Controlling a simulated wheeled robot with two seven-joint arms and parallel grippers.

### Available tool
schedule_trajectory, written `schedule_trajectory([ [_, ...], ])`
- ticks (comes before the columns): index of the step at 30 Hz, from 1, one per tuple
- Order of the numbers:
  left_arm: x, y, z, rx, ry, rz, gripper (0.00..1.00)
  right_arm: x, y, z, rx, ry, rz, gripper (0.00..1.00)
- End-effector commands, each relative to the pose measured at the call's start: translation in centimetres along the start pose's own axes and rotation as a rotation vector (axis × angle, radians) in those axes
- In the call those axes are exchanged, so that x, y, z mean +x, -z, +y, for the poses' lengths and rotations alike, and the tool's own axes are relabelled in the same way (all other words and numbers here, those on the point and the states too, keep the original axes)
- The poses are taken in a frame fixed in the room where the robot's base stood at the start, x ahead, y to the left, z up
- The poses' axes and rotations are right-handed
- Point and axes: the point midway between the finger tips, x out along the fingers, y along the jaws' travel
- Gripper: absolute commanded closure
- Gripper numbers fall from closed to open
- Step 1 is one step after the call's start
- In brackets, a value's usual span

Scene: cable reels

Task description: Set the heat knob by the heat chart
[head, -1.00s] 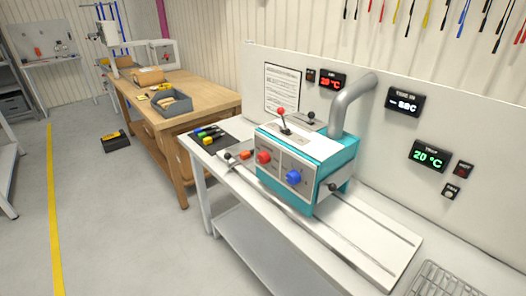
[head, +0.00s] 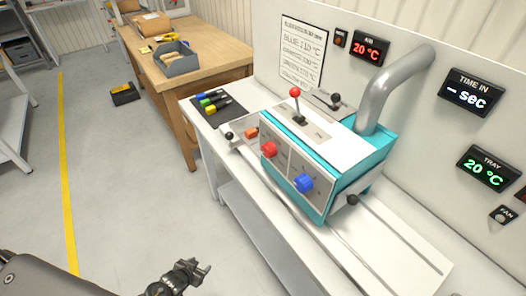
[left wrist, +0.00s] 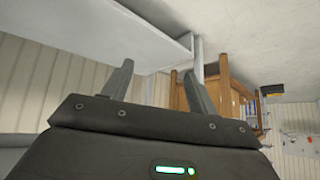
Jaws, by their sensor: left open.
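A teal and white machine (head: 321,142) on the white bench carries a red knob (head: 269,149) and a blue knob (head: 303,183) on its grey front panel. I cannot tell which is the heat knob. A printed chart (head: 302,52) hangs on the wall behind; a large line seems to start with BLUE and a temperature, the rest is hard to read. My left gripper (head: 203,270) is open and empty, low in the head view, in front of the bench and apart from the knobs. Its open fingers show in the left wrist view (left wrist: 157,70). My right gripper is out of view.
A red-topped lever (head: 295,93) and a curved grey pipe (head: 390,85) rise from the machine. Coloured rods lie on a dark mat (head: 215,107). The red display (head: 370,49) and green display (head: 488,168) both read 20 °C. Floor before the bench is clear.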

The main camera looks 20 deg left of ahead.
Motion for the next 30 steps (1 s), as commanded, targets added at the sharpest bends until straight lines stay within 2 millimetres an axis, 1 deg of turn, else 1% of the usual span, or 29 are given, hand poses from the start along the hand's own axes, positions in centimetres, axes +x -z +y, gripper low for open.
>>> schedule_trajectory([
  [1,-1.2,7.1,-1.2,0.007,-0.018,0.128,0.41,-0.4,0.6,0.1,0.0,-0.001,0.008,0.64],
  [2,-2.2,11.0,-1.4,0.005,-0.035,0.201,0.41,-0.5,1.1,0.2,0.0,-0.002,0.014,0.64],
  [3,-3.9,15.8,-1.3,0.002,-0.066,0.291,0.41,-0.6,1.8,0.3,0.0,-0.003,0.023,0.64],
  [5,-7.1,22.2,-0.7,0.0,-0.123,0.417,0.41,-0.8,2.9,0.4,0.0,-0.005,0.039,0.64],
  [6,-9.5,25.9,0.0,0.001,-0.167,0.491,0.41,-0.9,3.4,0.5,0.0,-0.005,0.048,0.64],
  [8,-13.4,30.5,1.4,0.002,-0.239,0.587,0.41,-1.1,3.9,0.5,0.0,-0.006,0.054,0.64],
  [9,-16.1,33.0,2.4,0.004,-0.288,0.642,0.41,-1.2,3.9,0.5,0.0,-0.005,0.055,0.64],
  [10,-17.9,34.5,3.2,0.005,-0.325,0.677,0.41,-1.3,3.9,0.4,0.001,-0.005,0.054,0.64],
  [11,-19.8,35.8,4.0,0.006,-0.361,0.708,0.41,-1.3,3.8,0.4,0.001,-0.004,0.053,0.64],
  [12,-22.0,37.2,4.9,0.008,-0.405,0.743,0.41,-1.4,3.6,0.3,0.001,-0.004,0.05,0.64],
  [15,-26.6,39.4,6.8,0.011,-0.497,0.804,0.41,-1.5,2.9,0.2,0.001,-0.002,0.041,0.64],
  [18,-29.5,40.4,7.9,0.013,-0.554,0.836,0.41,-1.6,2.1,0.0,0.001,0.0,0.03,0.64],
  [21,-30.8,40.8,8.4,0.011,-0.582,0.849,0.41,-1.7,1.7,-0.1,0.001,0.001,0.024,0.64],
  [22,-30.9,40.8,8.5,0.011,-0.585,0.851,0.41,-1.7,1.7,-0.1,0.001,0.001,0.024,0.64],
  [26,-30.9,41.0,8.6,0.01,-0.586,0.853,0.41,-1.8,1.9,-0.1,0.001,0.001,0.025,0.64],
  [30,-30.4,42.2,9.2,0.008,-0.584,0.854,0.41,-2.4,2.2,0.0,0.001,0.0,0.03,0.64],
])
